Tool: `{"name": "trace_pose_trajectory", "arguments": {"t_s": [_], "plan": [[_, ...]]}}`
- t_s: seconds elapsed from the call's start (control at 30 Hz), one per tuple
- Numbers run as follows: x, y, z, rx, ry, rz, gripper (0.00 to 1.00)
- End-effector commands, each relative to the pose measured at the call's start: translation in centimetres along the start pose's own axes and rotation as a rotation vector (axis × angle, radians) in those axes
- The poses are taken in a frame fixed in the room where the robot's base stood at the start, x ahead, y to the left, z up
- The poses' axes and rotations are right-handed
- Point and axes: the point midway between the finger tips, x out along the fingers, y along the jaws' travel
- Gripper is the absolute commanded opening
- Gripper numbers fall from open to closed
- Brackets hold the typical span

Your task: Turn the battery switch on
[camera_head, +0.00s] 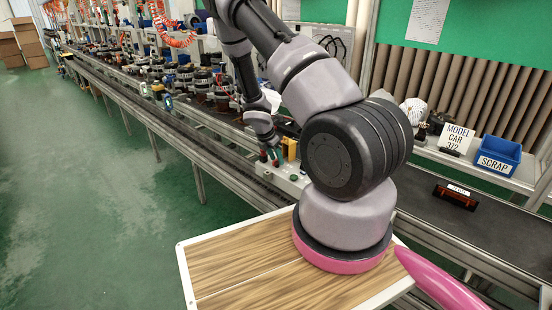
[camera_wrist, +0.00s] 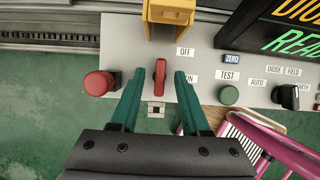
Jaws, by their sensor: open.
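The battery switch, a red lever (camera_wrist: 159,84), stands on the grey control panel (camera_wrist: 210,62) in the wrist view. An OFF label (camera_wrist: 185,52) is up and right of it. An ON label (camera_wrist: 188,75) is lower right, partly hidden by my right finger. The lever lies lengthwise up and down the picture; I cannot tell its setting for sure. My gripper (camera_wrist: 160,73) is open, its teal fingers on either side of the lever with visible gaps. In the head view my gripper (camera_head: 270,156) is over the panel (camera_head: 286,179); the lever is not clear there.
Close by on the panel are a red mushroom button (camera_wrist: 98,83), a yellow block (camera_wrist: 163,20), a green button (camera_wrist: 228,95), a black knob (camera_wrist: 287,97) and a lit display (camera_wrist: 292,25). A blue SCRAP bin (camera_head: 498,155) stands by the conveyor (camera_head: 425,190).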

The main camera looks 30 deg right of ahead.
Motion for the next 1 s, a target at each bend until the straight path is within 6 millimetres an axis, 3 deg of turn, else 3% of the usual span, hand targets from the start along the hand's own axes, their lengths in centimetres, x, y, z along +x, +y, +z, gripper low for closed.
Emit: {"name": "trace_pose_trajectory", "arguments": {"t_s": [0.27,0.4,0.77,1.0], "plan": [[0.14,0.03,0.01,0.000,0.000,0.001,0.46],[0.13,0.03,0.01,0.000,0.000,0.000,0.00],[0.13,0.06,0.02,0.023,0.000,-0.008,0.00],[0.16,0.13,0.07,0.132,0.001,-0.053,0.00]]}}
